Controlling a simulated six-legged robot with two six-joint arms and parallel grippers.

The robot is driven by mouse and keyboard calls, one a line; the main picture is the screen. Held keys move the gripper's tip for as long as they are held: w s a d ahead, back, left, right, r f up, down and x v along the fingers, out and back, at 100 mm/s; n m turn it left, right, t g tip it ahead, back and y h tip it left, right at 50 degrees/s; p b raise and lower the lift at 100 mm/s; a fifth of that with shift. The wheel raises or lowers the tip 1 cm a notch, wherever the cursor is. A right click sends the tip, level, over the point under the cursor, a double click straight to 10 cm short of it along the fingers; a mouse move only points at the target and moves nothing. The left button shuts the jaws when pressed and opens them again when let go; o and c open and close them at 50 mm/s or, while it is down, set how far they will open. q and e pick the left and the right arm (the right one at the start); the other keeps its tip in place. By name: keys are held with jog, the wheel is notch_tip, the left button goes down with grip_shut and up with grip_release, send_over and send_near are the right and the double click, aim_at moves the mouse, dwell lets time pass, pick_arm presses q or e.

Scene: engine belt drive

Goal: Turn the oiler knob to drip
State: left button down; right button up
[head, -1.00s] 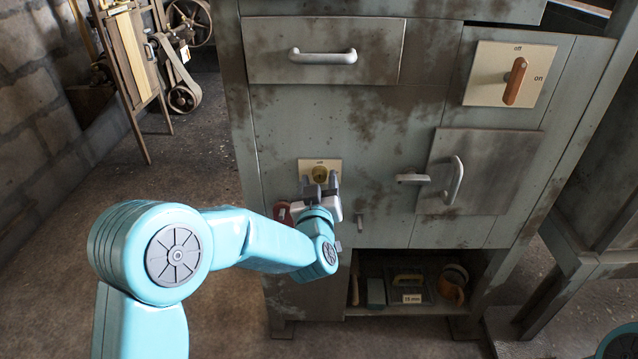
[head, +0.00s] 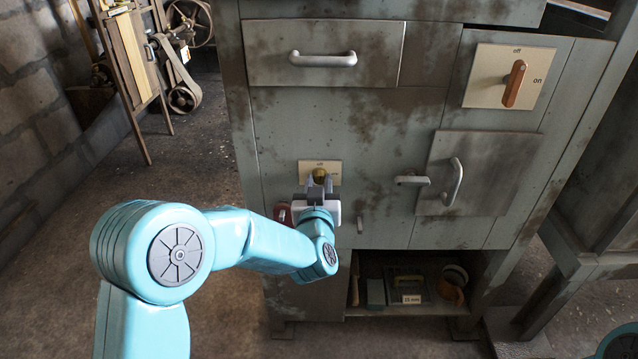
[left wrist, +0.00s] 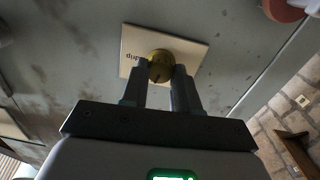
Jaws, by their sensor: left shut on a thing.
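The oiler knob (head: 320,175) is a small round brass knob on a cream plate (head: 306,167) on the grey-green cabinet front. The gripper (left wrist: 163,80) fills the middle of the left wrist view. My right gripper is out of view.
An orange rotary switch (head: 514,84) is at the upper right, marked off and on. A drawer handle (head: 323,59) is above the knob. A small door handle (head: 453,182) and a lever (head: 412,180) are to the right. A red part (head: 283,214) is close beside my left gripper.

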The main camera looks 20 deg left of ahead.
pick_arm(q)
jog(key=m+p, duration=0.1)
jog(key=m, duration=0.3)
jog(key=m+p, duration=0.1)
jog(key=m, duration=0.3)
jog(key=shift+r+p, duration=0.1)
jog(key=shift+p, duration=0.3)
jog(key=m+p, duration=0.1)
jog(key=m, duration=0.3)
jog(key=shift+p, duration=0.35)
jog(key=shift+m+p, duration=0.55)
jog(key=shift+m, duration=0.95)
jog(key=c, duration=0.8)
grip_release()
jog(key=shift+s+d, duration=0.1)
